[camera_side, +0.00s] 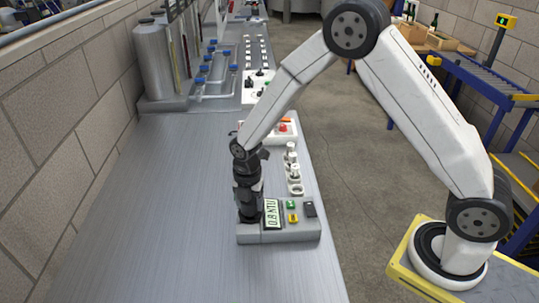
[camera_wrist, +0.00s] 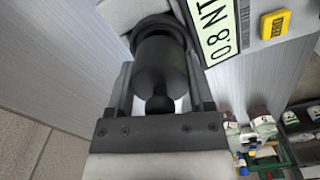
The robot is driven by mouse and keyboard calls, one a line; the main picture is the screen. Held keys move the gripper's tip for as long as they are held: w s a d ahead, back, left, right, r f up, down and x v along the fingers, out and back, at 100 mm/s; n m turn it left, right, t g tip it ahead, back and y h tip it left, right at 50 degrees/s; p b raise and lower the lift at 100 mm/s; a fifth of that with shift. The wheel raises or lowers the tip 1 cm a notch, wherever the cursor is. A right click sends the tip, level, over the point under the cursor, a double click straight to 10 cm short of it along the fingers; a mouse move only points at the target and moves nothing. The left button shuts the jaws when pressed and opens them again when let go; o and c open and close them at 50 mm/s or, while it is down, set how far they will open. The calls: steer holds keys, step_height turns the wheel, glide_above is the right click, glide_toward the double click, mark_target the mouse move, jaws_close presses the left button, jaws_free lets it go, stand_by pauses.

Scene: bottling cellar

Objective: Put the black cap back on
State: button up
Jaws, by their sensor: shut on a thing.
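The black cap (camera_wrist: 160,62), a dark cylinder with a small round knob, is between the two fingers of my gripper (camera_wrist: 162,85) in the wrist view. My gripper is shut on it. A dark ring (camera_wrist: 150,24) shows at the far end of the cap, at the meter's edge; I cannot tell whether the cap is seated in it or just above. The grey meter (camera_side: 290,236) has a display reading 0.8 NTU (camera_side: 271,213). In the side view my gripper (camera_side: 249,212) points down over the meter's left end and mostly hides the cap.
White-topped vials (camera_side: 292,165) stand in a row behind the meter. A box with a red button (camera_side: 282,127) and blue-handled valves (camera_side: 205,68) are farther back. The steel bench (camera_side: 150,220) left of the meter is clear.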

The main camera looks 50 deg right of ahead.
steer(key=shift+f, duration=0.9)
stand_by(1.7)
steer(key=o, duration=1.2)
steer(key=shift+r, duration=0.1)
steer(key=shift+r, duration=2.9)
